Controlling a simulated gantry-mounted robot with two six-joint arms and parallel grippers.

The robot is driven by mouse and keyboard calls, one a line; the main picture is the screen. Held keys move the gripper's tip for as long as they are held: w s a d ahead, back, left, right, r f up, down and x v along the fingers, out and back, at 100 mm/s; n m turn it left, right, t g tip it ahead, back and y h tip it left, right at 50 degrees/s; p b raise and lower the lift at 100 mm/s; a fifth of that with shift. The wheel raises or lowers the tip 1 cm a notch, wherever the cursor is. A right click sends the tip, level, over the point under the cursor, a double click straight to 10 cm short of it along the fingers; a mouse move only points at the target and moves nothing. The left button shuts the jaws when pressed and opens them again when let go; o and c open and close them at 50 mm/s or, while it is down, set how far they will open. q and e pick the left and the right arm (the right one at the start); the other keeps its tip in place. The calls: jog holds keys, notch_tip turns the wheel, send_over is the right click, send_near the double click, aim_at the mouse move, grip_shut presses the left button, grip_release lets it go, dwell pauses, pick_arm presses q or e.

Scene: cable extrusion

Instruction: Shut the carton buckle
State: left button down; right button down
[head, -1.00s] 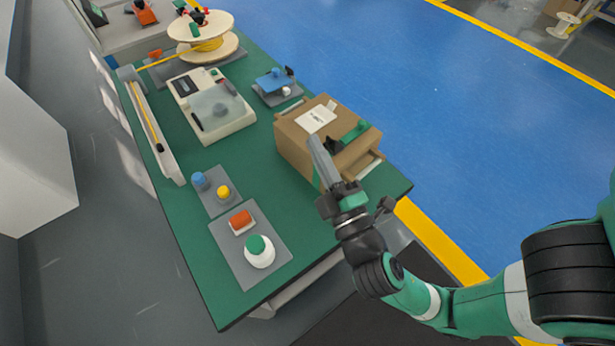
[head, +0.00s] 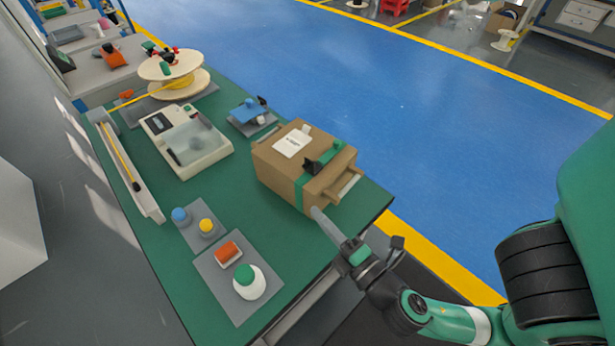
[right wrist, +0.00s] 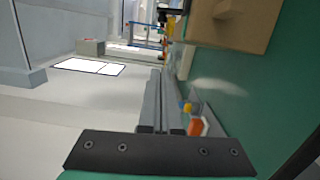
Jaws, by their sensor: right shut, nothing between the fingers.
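The brown cardboard carton (head: 283,178) stands on the green table, with a white label on top. A green strap with a black buckle (head: 312,165) lies across its top near the right end. Whether the buckle is closed is too small to tell. My right gripper (head: 322,220) is shut and empty, just in front of the carton's lower near corner; I cannot tell whether it touches. In the right wrist view the shut fingers (right wrist: 160,105) point along the table edge, with part of the carton (right wrist: 232,22) at the upper right. My left gripper is not in view.
Blue floor lies beyond the table.

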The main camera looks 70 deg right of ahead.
aim_at(307, 168)
jog(key=w+d+p, duration=0.1)
jog(key=w+d, duration=0.1)
jog(key=w+d+p, duration=0.2)
jog(key=d, duration=0.1)
jog(key=w+d+p, duration=0.1)
jog(key=w+d, duration=0.1)
jog(key=d, duration=0.1)
jog(key=shift+d+r+p, duration=0.2)
jog(key=shift+r+p, duration=0.1)
jog(key=shift+r, duration=0.05)
jog(key=shift+d+f, duration=0.1)
jog(key=shift+d, duration=0.1)
jog(key=shift+s, duration=0.1)
jog(key=shift+m+p, duration=0.3)
jog(key=shift+p, duration=0.05)
